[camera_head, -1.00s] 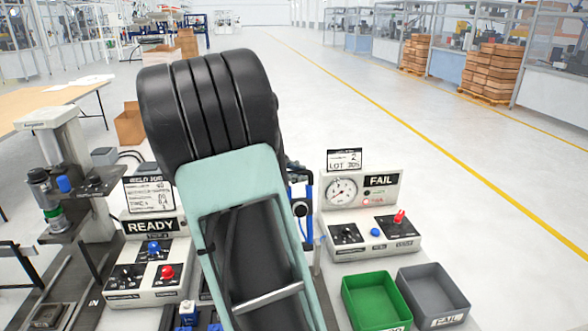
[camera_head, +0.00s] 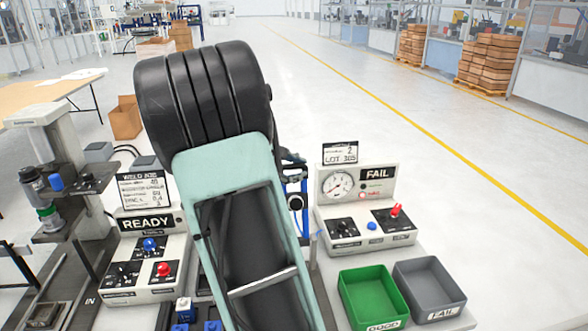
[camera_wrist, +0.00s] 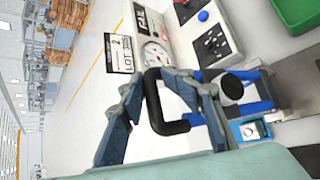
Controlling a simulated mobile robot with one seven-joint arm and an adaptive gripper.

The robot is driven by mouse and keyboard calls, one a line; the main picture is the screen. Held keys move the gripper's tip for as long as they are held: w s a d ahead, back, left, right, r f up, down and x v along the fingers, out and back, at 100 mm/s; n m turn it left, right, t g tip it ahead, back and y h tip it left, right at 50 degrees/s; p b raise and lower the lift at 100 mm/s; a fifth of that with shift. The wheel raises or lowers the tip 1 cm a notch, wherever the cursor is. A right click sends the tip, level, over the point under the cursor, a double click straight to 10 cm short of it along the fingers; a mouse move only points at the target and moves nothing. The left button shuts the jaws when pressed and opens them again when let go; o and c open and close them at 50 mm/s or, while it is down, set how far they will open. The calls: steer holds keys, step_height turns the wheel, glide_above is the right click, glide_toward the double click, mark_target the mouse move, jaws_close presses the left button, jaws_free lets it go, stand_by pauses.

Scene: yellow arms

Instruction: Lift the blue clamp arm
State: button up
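The blue clamp arm (camera_wrist: 262,95) is at the right of the wrist view, with a dark cylindrical knob in front of it. A bent black handle (camera_wrist: 176,127) reaches from that side toward my fingers. In the head view the blue clamp (camera_head: 304,203) is partly hidden behind my arm. My gripper (camera_wrist: 152,84) shows its two grey-blue fingers apart in the wrist view, one on either side of the handle's outer bar. I cannot tell whether either finger touches the handle. In the head view my arm hides the gripper.
A FAIL gauge panel (camera_head: 365,213) stands right of the clamp. Green (camera_head: 346,303) and grey (camera_head: 402,291) bins are in front of it. A READY panel (camera_head: 147,265) and a press (camera_head: 58,160) stand at the left. The floor behind is open.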

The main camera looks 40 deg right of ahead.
steer(key=shift+w+a+r, duration=0.15)
steer(key=shift+w+a, duration=0.05)
steer(key=shift+a, duration=0.05)
steer(key=shift+w+a+r, duration=0.1)
steer(key=shift+a+r, duration=0.05)
steer(key=shift+a, duration=0.05)
steer(key=v, duration=1.1)
steer(key=shift+s, duration=0.2)
steer(key=shift+a+r, duration=0.1)
steer(key=shift+a, duration=0.1)
